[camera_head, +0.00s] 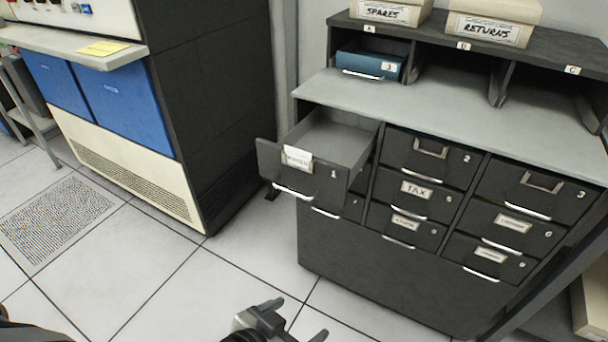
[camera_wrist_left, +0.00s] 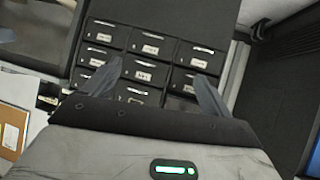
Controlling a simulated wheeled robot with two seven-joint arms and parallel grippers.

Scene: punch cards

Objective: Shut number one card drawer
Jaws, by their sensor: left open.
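The number one card drawer (camera_head: 315,178) is at the top left of the dark card cabinet (camera_head: 395,282). It is pulled well out, and its inside looks empty. Its front has a label, a "1" and a light pull handle along the lower edge. My left gripper (camera_head: 297,319) is at the bottom of the head view, open and empty, apart from the drawer and nearer to me. In the left wrist view its two fingers (camera_wrist_left: 158,88) are spread, with the cabinet drawers (camera_wrist_left: 143,50) beyond; I cannot tell drawer one there. My right gripper is not in view.
The other numbered drawers, including the TAX drawer (camera_head: 414,190), look shut. A blue tray (camera_head: 368,62) sits in slot A above the grey worktop (camera_head: 445,105). SPARES and RETURNS boxes (camera_head: 490,28) stand on top. A dark machine (camera_head: 210,100) stands left. Floor before the cabinet is clear.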

